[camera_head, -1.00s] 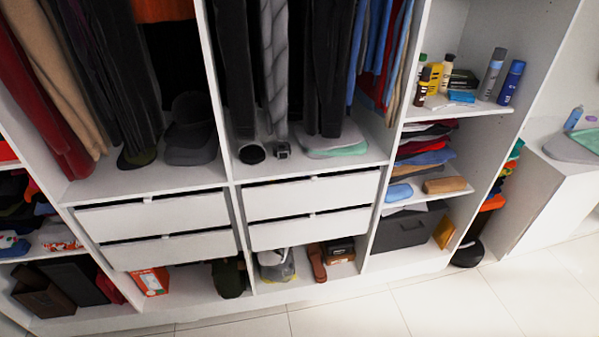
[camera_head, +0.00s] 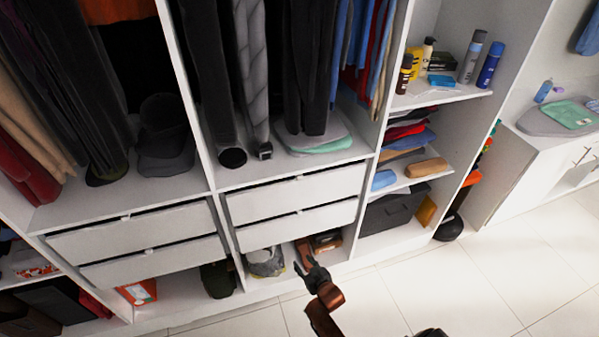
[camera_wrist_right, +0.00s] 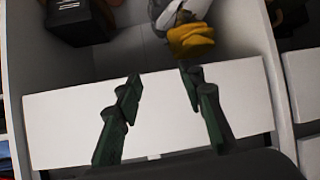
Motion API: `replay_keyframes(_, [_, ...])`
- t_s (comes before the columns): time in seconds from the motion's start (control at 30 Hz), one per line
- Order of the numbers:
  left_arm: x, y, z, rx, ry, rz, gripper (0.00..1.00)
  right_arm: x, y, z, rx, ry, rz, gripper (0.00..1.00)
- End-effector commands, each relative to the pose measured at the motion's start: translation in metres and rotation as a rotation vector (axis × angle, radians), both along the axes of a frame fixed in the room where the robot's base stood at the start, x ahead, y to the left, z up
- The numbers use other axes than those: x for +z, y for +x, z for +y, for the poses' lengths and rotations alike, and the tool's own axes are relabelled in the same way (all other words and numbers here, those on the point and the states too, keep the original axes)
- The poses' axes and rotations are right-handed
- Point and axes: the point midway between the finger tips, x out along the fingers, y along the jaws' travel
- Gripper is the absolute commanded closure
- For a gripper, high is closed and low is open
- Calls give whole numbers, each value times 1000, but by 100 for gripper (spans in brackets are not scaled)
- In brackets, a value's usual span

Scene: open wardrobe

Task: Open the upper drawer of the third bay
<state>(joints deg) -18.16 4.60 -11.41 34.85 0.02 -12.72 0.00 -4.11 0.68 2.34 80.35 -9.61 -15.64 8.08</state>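The bay in the middle of the head view has two white drawers, one above the other. The upper drawer (camera_head: 295,194) and the lower drawer (camera_head: 297,226) both look shut, each with a small pale knob at its top edge. My right gripper (camera_head: 303,261) is in front of and below these drawers, apart from the upper one. In the right wrist view, which looks upside down, the right gripper (camera_wrist_right: 161,82) is open and empty before a white front, which looks like the lower drawer (camera_wrist_right: 60,118). My left gripper is not in view.
Another drawer pair (camera_head: 140,243) is to the left. Shelves with bottles (camera_head: 470,62) and folded clothes are to the right.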

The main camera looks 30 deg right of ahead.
Motion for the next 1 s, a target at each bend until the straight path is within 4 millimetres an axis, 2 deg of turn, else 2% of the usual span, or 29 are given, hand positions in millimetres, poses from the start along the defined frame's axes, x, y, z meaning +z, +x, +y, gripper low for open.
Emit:
replay_keyframes(0.03, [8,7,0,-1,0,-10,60,64,29,-8,-18,-4,-96,64])
replay_keyframes(0.07, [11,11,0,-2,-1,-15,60,95,40,-12,-29,-6,-144,64])
replay_keyframes(0.1, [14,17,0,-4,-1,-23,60,135,54,-18,-43,-10,-207,64])
replay_keyframes(0.17, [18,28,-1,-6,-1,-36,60,192,68,-26,-62,-14,-292,64])
replay_keyframes(0.2, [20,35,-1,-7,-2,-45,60,226,73,-32,-75,-18,-344,64])
replay_keyframes(0.3, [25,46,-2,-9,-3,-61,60,294,79,-42,-102,-23,-446,64])
replay_keyframes(0.4, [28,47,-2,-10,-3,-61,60,337,79,-49,-118,-28,-510,64])
replay_keyframes(0.5, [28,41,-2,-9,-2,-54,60,356,80,-53,-127,-31,-542,64])
replay_keyframes(0.57, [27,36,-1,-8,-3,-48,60,360,84,-55,-128,-31,-548,64])
replay_keyframes(0.77, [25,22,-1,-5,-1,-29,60,360,112,-61,-128,-32,-548,64])
replay_keyframes(1.0, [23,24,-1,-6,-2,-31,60,359,144,-68,-127,-31,-547,64])
